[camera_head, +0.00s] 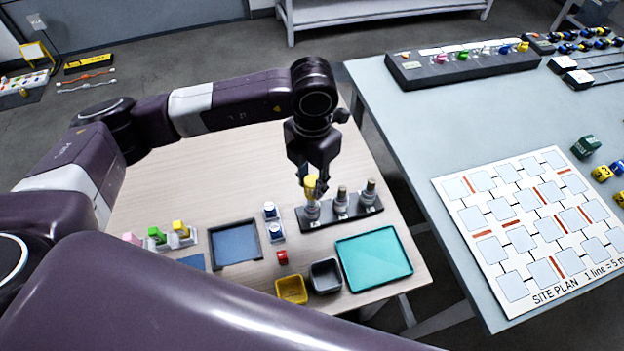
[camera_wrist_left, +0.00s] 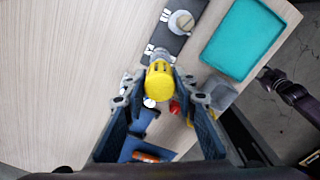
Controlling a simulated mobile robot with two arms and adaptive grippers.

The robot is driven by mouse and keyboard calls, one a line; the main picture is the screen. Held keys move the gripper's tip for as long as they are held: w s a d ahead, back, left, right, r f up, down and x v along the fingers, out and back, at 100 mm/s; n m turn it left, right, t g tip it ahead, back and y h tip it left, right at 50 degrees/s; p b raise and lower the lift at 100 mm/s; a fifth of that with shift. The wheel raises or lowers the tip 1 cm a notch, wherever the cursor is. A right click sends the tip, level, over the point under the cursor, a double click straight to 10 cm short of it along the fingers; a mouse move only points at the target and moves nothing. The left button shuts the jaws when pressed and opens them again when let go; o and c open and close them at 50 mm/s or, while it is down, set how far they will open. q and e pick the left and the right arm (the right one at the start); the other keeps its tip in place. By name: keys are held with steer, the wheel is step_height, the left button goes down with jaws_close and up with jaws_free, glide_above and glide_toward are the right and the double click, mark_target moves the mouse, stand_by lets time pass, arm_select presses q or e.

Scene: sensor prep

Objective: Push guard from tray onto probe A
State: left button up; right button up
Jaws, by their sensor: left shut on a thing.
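My left gripper (camera_head: 316,187) is shut on a yellow guard (camera_head: 310,182), above the left end of the dark probe rack (camera_head: 359,214). The guard is also between the fingertips in the left wrist view (camera_wrist_left: 159,84). The leftmost probe (camera_head: 312,211), at the rack's left end, is directly below the guard. Guard and probe look in line, but I cannot tell how far the guard is over the tip. The middle probe (camera_head: 342,202) and right probe (camera_head: 370,192) stand upright. The rack's letters are too small to read.
A teal tray (camera_head: 375,260) and a blue tray (camera_head: 236,245) look empty. A yellow bin (camera_head: 291,290), a dark bin (camera_head: 325,276) and a red block (camera_head: 282,257) are near the front. Green and yellow pieces (camera_head: 157,236) stand left. The table behind the rack is clear.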

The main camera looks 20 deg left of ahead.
steer(key=shift+a+f, duration=0.2)
steer(key=shift+a, duration=0.4)
arm_select(q)
steer(key=shift+b, duration=0.3)
arm_select(e)
steer(key=shift+s+d+f, duration=0.1)
steer(key=shift+f, duration=0.05)
steer(key=shift+s+d, duration=0.1)
steer(key=shift+d, duration=0.25)
arm_select(q)
steer(key=shift+b, duration=0.3)
arm_select(e)
steer(key=shift+f, duration=0.3)
arm_select(q)
steer(key=shift+f, duration=0.2)
arm_select(e)
steer(key=shift+f, duration=0.15)
arm_select(q)
steer(key=shift+f+b, duration=0.35)
steer(key=shift+b, duration=0.15)
arm_select(e)
steer(key=shift+a+f, duration=0.2)
steer(key=shift+f, duration=0.1)
arm_select(q)
steer(key=shift+f, duration=0.1)
arm_select(e)
steer(key=shift+f, duration=0.15)
